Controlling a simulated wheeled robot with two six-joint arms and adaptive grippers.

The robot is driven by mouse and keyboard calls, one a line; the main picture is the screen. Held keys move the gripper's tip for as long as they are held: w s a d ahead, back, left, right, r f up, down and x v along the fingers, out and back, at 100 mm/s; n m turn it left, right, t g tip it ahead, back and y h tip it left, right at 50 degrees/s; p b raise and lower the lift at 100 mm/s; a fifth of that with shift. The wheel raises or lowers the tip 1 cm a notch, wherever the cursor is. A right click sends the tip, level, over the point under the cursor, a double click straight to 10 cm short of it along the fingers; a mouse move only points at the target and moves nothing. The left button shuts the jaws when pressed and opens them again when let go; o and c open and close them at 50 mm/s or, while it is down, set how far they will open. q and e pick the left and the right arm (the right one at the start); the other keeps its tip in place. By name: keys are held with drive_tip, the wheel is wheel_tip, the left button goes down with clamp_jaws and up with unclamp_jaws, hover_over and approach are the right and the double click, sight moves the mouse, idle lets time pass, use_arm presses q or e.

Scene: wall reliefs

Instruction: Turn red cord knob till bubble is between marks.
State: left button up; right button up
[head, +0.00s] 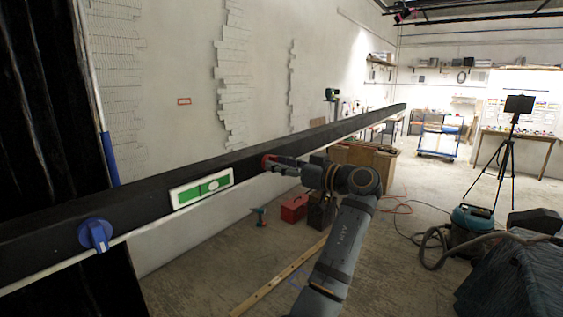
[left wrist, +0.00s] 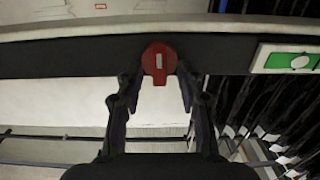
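The red knob (head: 267,162) sits on the long black beam (head: 140,205). My left gripper (head: 277,164) is at the red knob. In the left wrist view the red knob (left wrist: 159,60) shows its tab pointing down, between the open fingertips (left wrist: 161,80) of my gripper, which stand on either side of it. Whether they touch it is unclear. The green level vial (head: 190,194) in its white frame is on the beam, left of the knob in the head view. Its pale bubble (head: 213,186) lies right of the vial's middle. The marks are too small to read. My right gripper is not in view.
A blue knob (head: 95,235) is on the beam's near left part, with a blue cord piece (head: 110,160) above. Pale relief strips (head: 232,85) are on the wall. A red box (head: 294,207), a drill (head: 261,217) and a wooden strip (head: 275,281) lie on the floor.

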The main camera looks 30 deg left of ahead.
use_arm(q)
drive_tip(key=shift+c, duration=0.3)
clamp_jaws()
drive_tip(key=shift+m, duration=0.3)
drive_tip(key=shift+w+m+b, duration=0.15)
drive_tip(key=shift+m+b, duration=1.1)
drive_tip(key=shift+m, duration=3.55)
